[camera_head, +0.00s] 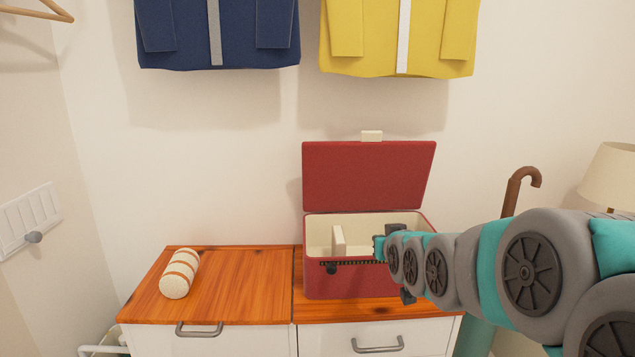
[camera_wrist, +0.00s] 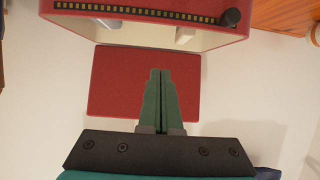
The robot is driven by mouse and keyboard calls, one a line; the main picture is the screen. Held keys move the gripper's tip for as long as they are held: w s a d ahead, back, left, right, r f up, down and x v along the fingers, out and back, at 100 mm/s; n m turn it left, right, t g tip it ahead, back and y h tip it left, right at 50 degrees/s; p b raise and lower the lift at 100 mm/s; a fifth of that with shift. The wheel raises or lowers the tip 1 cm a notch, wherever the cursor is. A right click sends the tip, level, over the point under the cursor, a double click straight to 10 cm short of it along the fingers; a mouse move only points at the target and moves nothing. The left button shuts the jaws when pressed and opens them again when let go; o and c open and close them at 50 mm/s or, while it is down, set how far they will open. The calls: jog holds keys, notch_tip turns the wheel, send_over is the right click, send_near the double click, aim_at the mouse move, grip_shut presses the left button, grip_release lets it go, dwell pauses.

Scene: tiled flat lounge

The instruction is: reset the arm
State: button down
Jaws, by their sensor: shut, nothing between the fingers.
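My arm reaches in from the right in the head view, and my gripper (camera_head: 380,248) is at the front right of the open red box (camera_head: 345,283). In the wrist view the two green fingers of my gripper (camera_wrist: 160,72) lie together with nothing between them. The box shows at the top of the wrist view (camera_wrist: 75,30), apparently upside down, and its red lid (camera_wrist: 110,80) shows behind the fingers. My arm hides part of the box's right side. I cannot tell whether the gripper touches the box.
The box stands on a wooden-topped cabinet (camera_head: 235,285); its lid (camera_head: 365,175) is raised. A striped roll (camera_head: 180,273) lies at left. A blue jacket (camera_head: 220,35) and yellow jacket (camera_head: 365,40) hang above. A cane (camera_head: 513,190) and lamp (camera_head: 612,175) stand at right.

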jog(key=s+f+g+p, duration=0.2)
jog(key=s+g, duration=0.3)
jog(key=s, duration=0.9)
jog(key=s+f+g+p, duration=0.2)
jog(key=s+g, duration=0.3)
jog(key=s, duration=0.9)
jog(key=s+f+g+h+p, duration=0.1)
jog(key=s+f+g, duration=0.3)
jog(key=s, duration=1)
jog(key=shift+s+d+f+m+g+p, duration=0.15)
jog(key=shift+d+m+g+p, duration=0.25)
jog(key=shift+g+p, duration=0.15)
